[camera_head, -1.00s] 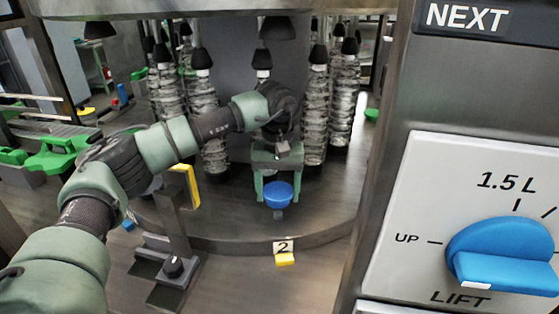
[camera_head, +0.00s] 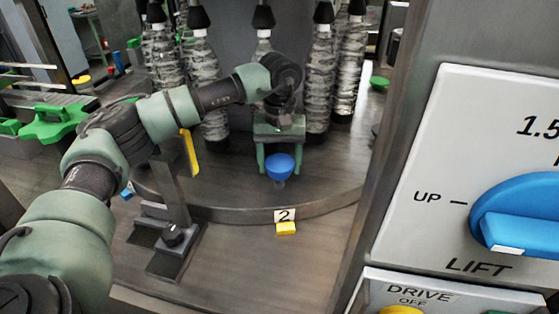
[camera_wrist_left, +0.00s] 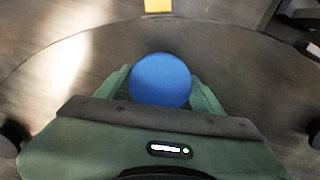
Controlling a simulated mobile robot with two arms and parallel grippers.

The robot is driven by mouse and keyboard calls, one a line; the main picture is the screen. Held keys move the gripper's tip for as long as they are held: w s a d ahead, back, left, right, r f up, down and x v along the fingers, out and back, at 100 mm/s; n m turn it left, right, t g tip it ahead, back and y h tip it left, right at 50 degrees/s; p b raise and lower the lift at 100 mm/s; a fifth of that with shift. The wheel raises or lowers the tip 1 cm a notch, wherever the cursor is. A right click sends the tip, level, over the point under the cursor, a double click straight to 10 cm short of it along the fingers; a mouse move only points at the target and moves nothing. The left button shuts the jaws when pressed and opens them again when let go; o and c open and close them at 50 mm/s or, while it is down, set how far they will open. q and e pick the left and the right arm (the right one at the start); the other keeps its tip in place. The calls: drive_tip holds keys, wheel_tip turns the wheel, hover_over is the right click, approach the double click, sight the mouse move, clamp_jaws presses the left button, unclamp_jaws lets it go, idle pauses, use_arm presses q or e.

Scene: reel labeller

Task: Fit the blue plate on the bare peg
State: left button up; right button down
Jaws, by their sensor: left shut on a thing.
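The blue plate (camera_head: 280,165) is a small round blue piece held between the fingers of my left gripper (camera_head: 279,172), which is shut on it. The gripper points down above the round grey turntable, in front of the bottles. In the left wrist view the blue plate (camera_wrist_left: 160,80) sits between the two green fingers and hides what lies under it. A small grey stub (camera_head: 279,184) shows just below the plate in the head view. I cannot tell whether it is the bare peg or whether the plate touches it. My right gripper is not in view.
The round turntable (camera_head: 225,195) has a yellow block with a "2" tag (camera_head: 285,220) at its front edge. A dark bracket (camera_head: 172,225) stands to the left. A panel with a blue knob (camera_head: 520,215) fills the right.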

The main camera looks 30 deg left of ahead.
use_arm(q)
drive_tip(key=shift+f, duration=0.1)
drive_tip(key=shift+f+b, duration=1.45)
drive_tip(key=shift+f, duration=0.35)
drive_tip(key=shift+s+d, duration=0.1)
drive_tip(key=shift+s, duration=0.05)
drive_tip(key=o, duration=1.5)
drive_tip(key=shift+f, duration=0.1)
